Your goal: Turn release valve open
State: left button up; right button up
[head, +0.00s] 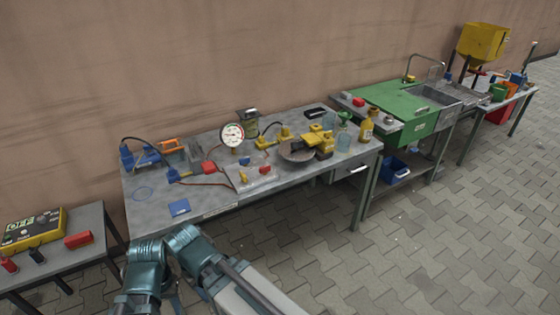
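A round white-faced gauge (232,135) stands upright on the grey workbench (150,205). In front of it a pale plate (252,184) carries small red, yellow and blue parts, among them a red part (265,170) and a yellow part (243,177). A red block (208,168) sits left of the plate, with a hose by it. Yellow fittings (286,133) lie right of the gauge. I cannot tell which small part is the release valve or how it is turned. Teal arm links of mine show at the bottom, in front of the bench; neither gripper can be made out.
A dark round dish (297,151), yellow tool (318,140) and bottles (366,130) crowd the bench's right side. Blue pieces (145,157) stand at its back left. A low table (85,225) is at left; a green-topped sink unit (395,103) is at right. Paved floor lies open in front.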

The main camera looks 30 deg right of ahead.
aim_at(264, 170)
jog(key=i+l+z, duration=0.3)
jog(key=i+l, duration=0.15)
jog(key=i+l+z, duration=0.3)
jog(key=i+l, duration=0.2)
